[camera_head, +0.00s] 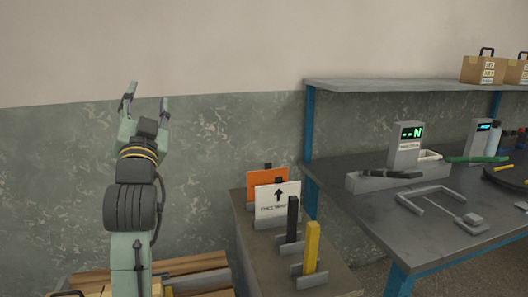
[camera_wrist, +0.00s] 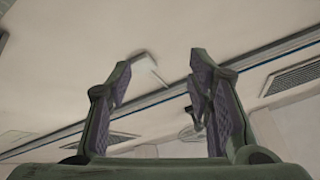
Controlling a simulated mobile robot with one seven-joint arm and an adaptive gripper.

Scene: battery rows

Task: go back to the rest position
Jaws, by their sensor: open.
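My gripper (camera_head: 146,103) is raised at the left of the head view, pointing up in front of the wall. Its two fingers are spread apart with nothing between them. In the wrist view my gripper (camera_wrist: 160,92) is also open and empty, with its purple finger pads apart. Behind it are only the ceiling and upper wall. My arm stands upright below the gripper, clear of the tables.
A grey workbench (camera_head: 340,165) with blue legs and a shelf (camera_head: 400,84) stands at the right. A narrow counter (camera_head: 250,225) holds an orange sign (camera_head: 262,181), a white arrow sign (camera_head: 278,203), a black bar (camera_head: 292,218) and a yellow bar (camera_head: 311,247). A wooden pallet (camera_head: 200,264) lies low left.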

